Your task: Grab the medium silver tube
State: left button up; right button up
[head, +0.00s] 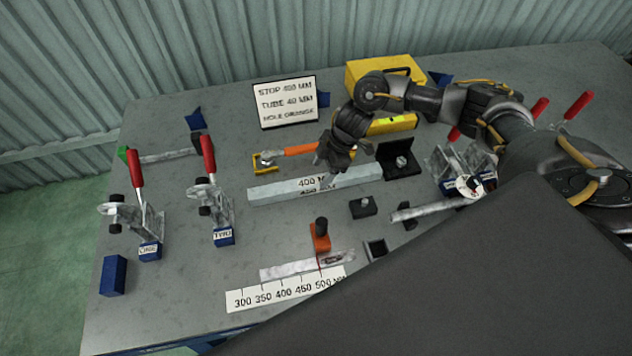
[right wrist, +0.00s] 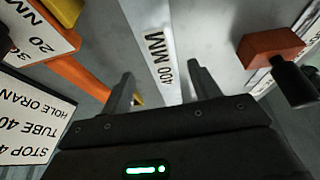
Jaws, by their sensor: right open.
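A long silver tube (head: 270,190) marked 400 MM lies on the grey workbench, near the middle in the head view. Which tube counts as medium is not marked, but this one lies under my right gripper (head: 327,178). The right wrist view shows this tube (right wrist: 150,25) running between the two open fingers of my right gripper (right wrist: 160,75). The fingers point down at it, and I cannot tell whether they touch it. Part of the tube is hidden behind the gripper. My left gripper is not in view.
Other silver bars lie at the left (head: 168,156), front (head: 285,269) and right (head: 430,210). Red-handled clamps (head: 135,180) stand on both sides. A sign (head: 285,102), an orange-handled tool (head: 300,150) and a yellow case (head: 365,72) stand behind. A black bracket (head: 400,160) abuts the tube's right end.

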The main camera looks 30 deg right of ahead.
aim_at(316, 180)
jog(key=shift+a+f, duration=0.1)
jog(key=shift+f, duration=0.1)
jog(key=p+x, duration=0.1)
jog(key=x, duration=0.2)
jog(key=shift+s+a+f+p, duration=0.15)
jog(key=shift+f+p, duration=0.15)
jog(key=shift+p, duration=0.05)
jog(key=shift+a+f, duration=0.2)
jog(key=shift+f, duration=0.3)
grip_shut()
jog(key=shift+r, duration=0.1)
